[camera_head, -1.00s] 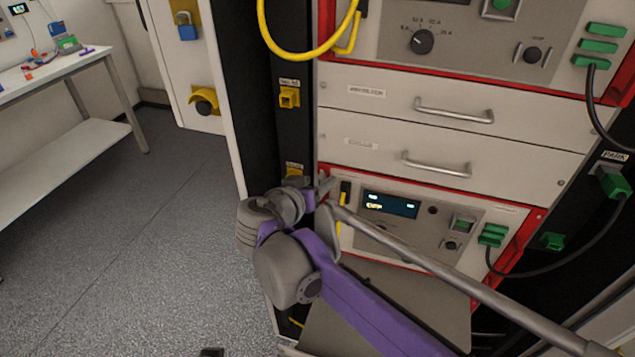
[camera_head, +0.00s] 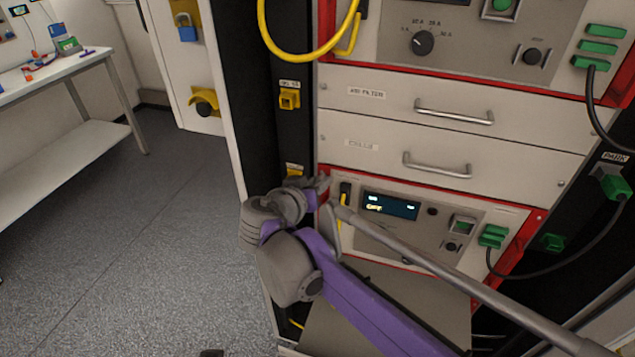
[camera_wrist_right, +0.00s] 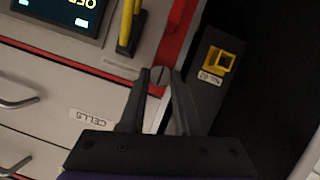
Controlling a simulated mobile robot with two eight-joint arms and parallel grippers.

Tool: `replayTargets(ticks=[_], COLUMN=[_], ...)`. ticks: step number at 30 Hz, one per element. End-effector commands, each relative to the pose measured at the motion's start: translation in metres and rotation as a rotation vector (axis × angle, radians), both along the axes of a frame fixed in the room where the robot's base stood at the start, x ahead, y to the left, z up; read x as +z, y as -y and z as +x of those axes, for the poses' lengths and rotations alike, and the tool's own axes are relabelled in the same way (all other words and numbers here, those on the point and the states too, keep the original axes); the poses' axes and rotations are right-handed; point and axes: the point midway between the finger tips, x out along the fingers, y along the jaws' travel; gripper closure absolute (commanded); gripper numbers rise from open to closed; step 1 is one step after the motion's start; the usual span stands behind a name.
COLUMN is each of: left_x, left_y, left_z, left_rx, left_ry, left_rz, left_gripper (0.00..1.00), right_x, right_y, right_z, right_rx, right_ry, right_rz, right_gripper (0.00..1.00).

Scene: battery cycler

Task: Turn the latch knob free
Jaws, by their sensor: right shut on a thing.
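The latch knob (camera_wrist_right: 158,76) is a small grey round head with a slot, at the red-edged border of the panel in the right wrist view. The two dark fingers of my right gripper (camera_wrist_right: 160,78) stand on either side of it, shut on it. In the head view my right gripper (camera_head: 324,186) reaches the left edge of the lower instrument unit (camera_head: 480,215), below the drawers. Its own wrist hides the knob there. My left gripper is not in view.
A yellow cable plug (camera_wrist_right: 130,25) sits close beside the fingers in the wrist view. A yellow holder (camera_wrist_right: 220,60) is on the black post to the right. Two drawers with bar handles (camera_head: 436,165) lie above the unit. Open floor (camera_head: 150,240) is at the left.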

Motion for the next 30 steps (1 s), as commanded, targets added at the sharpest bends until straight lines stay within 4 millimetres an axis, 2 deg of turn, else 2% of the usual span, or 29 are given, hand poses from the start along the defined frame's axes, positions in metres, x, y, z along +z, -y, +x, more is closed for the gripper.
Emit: replayTargets(ticks=[11,21,30], left_x=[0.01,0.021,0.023], left_y=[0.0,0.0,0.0], left_z=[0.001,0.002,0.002], left_rx=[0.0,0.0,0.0], left_ry=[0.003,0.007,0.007], left_rz=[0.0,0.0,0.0], left_gripper=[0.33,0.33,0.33], right_x=[0.001,-0.001,-0.004], right_y=[-0.002,-0.004,-0.006], right_z=[0.001,0.001,0.002], right_rx=[0.0,-0.001,0.0], right_ry=[-0.041,-0.134,-0.223], right_rz=[-0.13,-0.418,-0.69], right_gripper=[1.0,1.0,1.0])
